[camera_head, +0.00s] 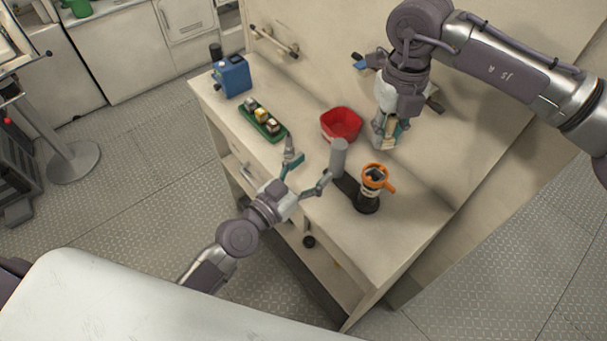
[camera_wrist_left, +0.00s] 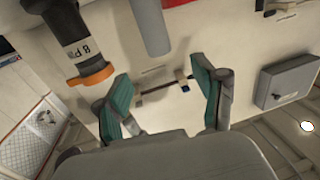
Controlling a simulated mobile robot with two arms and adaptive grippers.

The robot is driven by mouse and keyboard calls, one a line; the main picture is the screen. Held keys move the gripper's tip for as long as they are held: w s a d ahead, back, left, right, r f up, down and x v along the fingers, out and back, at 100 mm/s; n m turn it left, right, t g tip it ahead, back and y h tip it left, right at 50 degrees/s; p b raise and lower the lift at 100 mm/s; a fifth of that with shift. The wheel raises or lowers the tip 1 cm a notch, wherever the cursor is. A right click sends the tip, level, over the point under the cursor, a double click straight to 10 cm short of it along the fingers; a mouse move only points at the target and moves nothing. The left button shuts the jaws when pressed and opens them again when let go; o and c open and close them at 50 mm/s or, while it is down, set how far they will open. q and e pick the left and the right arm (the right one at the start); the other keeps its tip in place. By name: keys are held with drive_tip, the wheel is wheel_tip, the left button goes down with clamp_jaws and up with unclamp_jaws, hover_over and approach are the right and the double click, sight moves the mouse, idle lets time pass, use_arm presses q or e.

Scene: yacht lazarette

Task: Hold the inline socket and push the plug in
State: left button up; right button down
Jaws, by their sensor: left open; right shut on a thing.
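A black cylindrical connector with an orange collar (camera_head: 375,175) stands on the counter near its right end. In the left wrist view the connector (camera_wrist_left: 75,35) carries a white label reading "8 PIN" or similar. I cannot tell whether it is the socket or the plug. A grey cylinder (camera_head: 338,158) stands beside it. My left gripper (camera_head: 308,170) is open and empty at the counter's front edge, left of the grey cylinder; its teal fingers also show in the left wrist view (camera_wrist_left: 160,75). My right gripper (camera_head: 386,138) is shut on a mostly hidden pale thing, right of the red bowl.
The counter (camera_head: 420,215) also holds a red bowl (camera_head: 341,125), a green tray (camera_head: 273,136) with several small items, and a blue box (camera_head: 232,76). The counter's front right is bare. A grey box (camera_wrist_left: 288,82) shows at the right of the left wrist view.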

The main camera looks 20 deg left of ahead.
sight(334, 150)
use_arm(q)
drive_tip(key=x, duration=1)
clamp_jaws()
use_arm(e)
wheel_tip(334, 150, down, 3)
drive_tip(key=n, duration=0.5)
drive_tip(key=shift+r+n, duration=0.1)
drive_tip(key=shift+n, duration=0.2)
